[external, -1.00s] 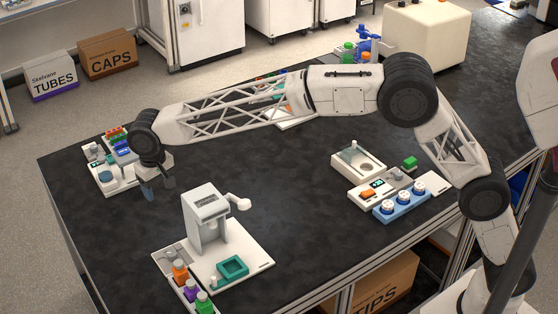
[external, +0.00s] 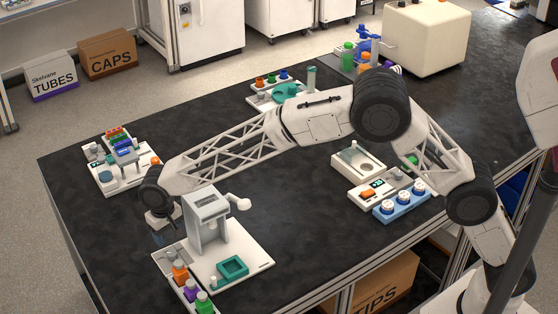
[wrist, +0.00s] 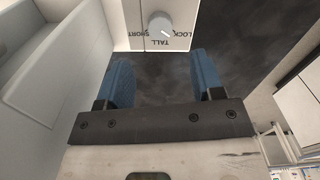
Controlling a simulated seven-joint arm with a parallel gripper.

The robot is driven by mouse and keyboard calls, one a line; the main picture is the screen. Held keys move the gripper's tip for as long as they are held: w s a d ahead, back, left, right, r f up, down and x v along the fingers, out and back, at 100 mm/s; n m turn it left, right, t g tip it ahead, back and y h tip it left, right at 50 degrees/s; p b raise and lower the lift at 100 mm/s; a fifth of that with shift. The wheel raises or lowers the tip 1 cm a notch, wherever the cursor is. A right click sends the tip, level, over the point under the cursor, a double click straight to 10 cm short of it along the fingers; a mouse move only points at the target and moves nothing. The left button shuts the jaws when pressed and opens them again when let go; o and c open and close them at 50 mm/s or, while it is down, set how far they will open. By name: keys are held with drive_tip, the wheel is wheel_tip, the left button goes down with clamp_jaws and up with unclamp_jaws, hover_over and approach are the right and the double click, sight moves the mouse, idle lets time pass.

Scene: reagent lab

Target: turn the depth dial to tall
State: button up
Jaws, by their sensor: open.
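The depth dial (wrist: 160,25) is a round grey knob on a pale panel at the top of the wrist view. The words SHORT, TALL and LOCK show upside down around it. A short white mark on the knob points down and right in the picture; I cannot tell exactly which word it meets. My gripper (wrist: 160,62) is open and empty, with its two blue fingers apart and the dial beyond the gap, not touching it. In the external view my gripper (external: 163,220) is low over the bench, just behind the white press station (external: 240,250), partly hidden.
The press tower (external: 205,210) stands close beside my gripper. Orange, purple and green-capped bottles (external: 191,290) stand at the station's front left. A small station (external: 125,165) sits at the far left. The bench middle (external: 300,210) is clear.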

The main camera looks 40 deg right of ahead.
sight(169, 255)
drive_tip(key=shift+f, duration=0.1)
drive_tip(key=shift+f, duration=3.8)
drive_tip(key=c, duration=0.9)
